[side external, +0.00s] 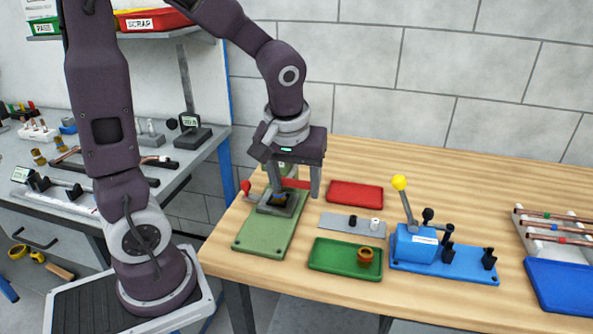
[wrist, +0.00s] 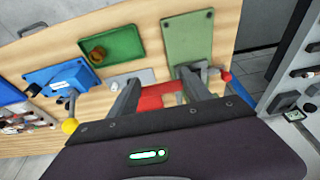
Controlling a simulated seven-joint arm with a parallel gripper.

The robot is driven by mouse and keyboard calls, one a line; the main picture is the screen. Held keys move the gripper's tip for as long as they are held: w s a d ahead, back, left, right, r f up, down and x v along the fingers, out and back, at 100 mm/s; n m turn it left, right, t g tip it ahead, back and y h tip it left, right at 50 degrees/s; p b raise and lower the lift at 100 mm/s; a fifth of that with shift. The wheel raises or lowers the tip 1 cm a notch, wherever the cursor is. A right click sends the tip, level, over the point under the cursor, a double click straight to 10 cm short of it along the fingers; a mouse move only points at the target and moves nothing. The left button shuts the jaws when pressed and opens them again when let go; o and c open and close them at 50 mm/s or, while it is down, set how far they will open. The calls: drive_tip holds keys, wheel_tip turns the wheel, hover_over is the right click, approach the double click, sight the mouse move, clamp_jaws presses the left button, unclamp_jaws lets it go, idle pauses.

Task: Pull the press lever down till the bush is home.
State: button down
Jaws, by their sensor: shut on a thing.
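The press stands on a green base plate (side external: 262,235) at the table's left end. The plate also shows in the wrist view (wrist: 188,40). A red ball (side external: 245,187) sticks out at the press's left. A red bar (side external: 296,183), apparently part of the press lever, shows between my fingers. My gripper (side external: 295,188) points down over the press, its fingers apart with the red bar between them. The wrist view also shows my gripper (wrist: 167,88). A small brassy piece (side external: 279,198), perhaps the bush, sits low in the dark press block. My gripper hides the press's top, and the bush's seating cannot be told.
A green tray (side external: 325,260) holds a copper-coloured ring (side external: 365,255). Right of it stands a blue fixture (side external: 415,244) with a yellow-knobbed lever. The table's back is clear.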

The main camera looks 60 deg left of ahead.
drive_tip(key=shift+s+d+f, duration=0.15)
drive_tip(key=shift+s+f, duration=0.05)
drive_tip(key=shift+f, duration=0.2)
drive_tip(key=shift+c, duration=2.3)
unclamp_jaws()
drive_tip(key=shift+w, duration=0.1)
drive_tip(key=v, duration=0.7)
drive_tip(key=shift+r, duration=0.1)
